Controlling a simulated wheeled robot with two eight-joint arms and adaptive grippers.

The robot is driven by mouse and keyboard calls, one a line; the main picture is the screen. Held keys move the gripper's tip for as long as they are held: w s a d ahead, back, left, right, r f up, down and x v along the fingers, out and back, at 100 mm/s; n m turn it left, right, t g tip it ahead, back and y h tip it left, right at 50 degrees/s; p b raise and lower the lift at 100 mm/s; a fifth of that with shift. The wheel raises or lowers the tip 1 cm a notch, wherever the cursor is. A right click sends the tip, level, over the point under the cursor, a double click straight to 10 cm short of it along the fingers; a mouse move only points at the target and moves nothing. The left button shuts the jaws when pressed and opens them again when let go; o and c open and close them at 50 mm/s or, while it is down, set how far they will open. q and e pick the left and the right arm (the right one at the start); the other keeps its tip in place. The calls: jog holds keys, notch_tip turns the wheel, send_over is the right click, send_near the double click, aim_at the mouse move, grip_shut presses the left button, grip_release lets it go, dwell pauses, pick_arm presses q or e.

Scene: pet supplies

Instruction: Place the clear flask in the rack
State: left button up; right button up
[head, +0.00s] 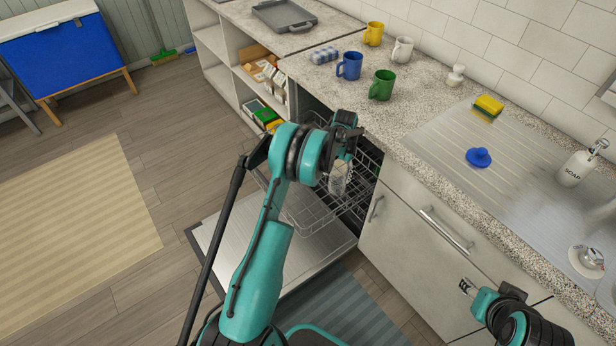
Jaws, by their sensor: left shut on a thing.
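The clear flask (339,179) hangs below my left gripper (343,158), which is shut on it. The flask is over the wire rack (300,208) of the open dishwasher; I cannot tell whether it touches the wires. My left arm hides part of the rack and the dishwasher opening. My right gripper (467,287) is low at the right, in front of the cabinet and away from the rack; it is too small to tell whether it is open.
The dishwasher door (222,237) is folded down under the rack. On the counter above stand a blue mug (349,66), a green mug (382,85), a yellow mug (374,34) and a white mug (402,49).

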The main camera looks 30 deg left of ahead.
pick_arm(q)
jog(key=s+a+f+b, duration=0.3)
jog(key=a+f+b, duration=0.3)
jog(key=a+f, duration=0.4)
jog(key=shift+s+a+f, duration=0.2)
jog(key=shift+s+f, duration=0.05)
jog(key=shift+s, duration=0.1)
jog(key=shift+f, duration=0.2)
jog(key=o, duration=1.3)
jog(key=shift+r, duration=0.1)
